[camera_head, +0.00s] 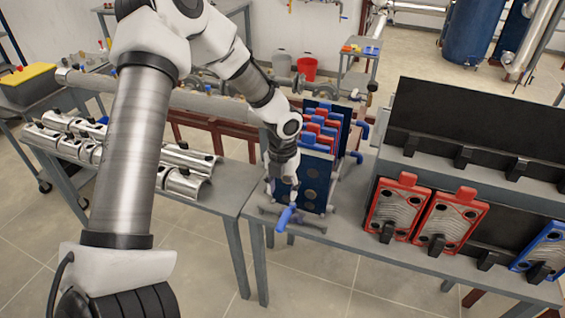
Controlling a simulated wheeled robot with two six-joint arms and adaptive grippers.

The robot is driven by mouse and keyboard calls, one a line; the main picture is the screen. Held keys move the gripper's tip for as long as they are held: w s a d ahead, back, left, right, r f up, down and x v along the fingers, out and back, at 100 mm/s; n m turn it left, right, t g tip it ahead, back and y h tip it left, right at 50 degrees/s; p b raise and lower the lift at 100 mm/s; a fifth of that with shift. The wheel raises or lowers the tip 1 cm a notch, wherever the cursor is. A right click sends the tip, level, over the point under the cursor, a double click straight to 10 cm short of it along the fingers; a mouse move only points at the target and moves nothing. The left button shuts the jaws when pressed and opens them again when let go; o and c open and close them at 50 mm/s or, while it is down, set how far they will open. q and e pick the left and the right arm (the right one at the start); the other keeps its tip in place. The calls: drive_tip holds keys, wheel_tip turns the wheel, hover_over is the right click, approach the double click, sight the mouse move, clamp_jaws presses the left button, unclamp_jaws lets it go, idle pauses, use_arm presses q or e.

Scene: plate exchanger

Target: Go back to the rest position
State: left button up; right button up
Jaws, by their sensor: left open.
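My left arm comes in from the left and reaches over to the plate exchanger (316,178) on the grey table. My left gripper (281,188) is pointed down in front of the exchanger's dark blue front plate. It is open; the fingers are small and partly blend with the plate behind, so I cannot tell whether they touch it. Behind the front plate stand several red and blue plates (322,127). A blue-handled part (288,215) is at the front, just below the gripper. My right gripper is not in view.
A black rack (470,125) on the right holds two red-framed plates (398,208) and a blue-framed plate (545,247). Shiny metal half-shells (185,180) lie on the left table. A red bucket (307,69) stands behind. Floor (320,275) is free in front.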

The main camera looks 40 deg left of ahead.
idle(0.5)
use_arm(q)
drive_tip(key=s+d+f+n+h+b, duration=0.1)
drive_tip(key=s+d+f+n+b, duration=0.1)
drive_tip(key=s+d+f+n, duration=0.35)
drive_tip(key=s+d+f+n+h+b, duration=0.1)
drive_tip(key=s+d+f+n+b, duration=0.15)
drive_tip(key=d+f+n, duration=0.55)
drive_tip(key=s+d+f+n+y+b, duration=0.1)
drive_tip(key=s+f+n+y+b, duration=0.1)
drive_tip(key=s+f+n, duration=1.1)
drive_tip(key=s+n, duration=0.1)
drive_tip(key=n, duration=0.5)
drive_tip(key=shift+s+d+f, duration=0.15)
drive_tip(key=shift+s+f, duration=0.1)
drive_tip(key=shift+f, duration=0.05)
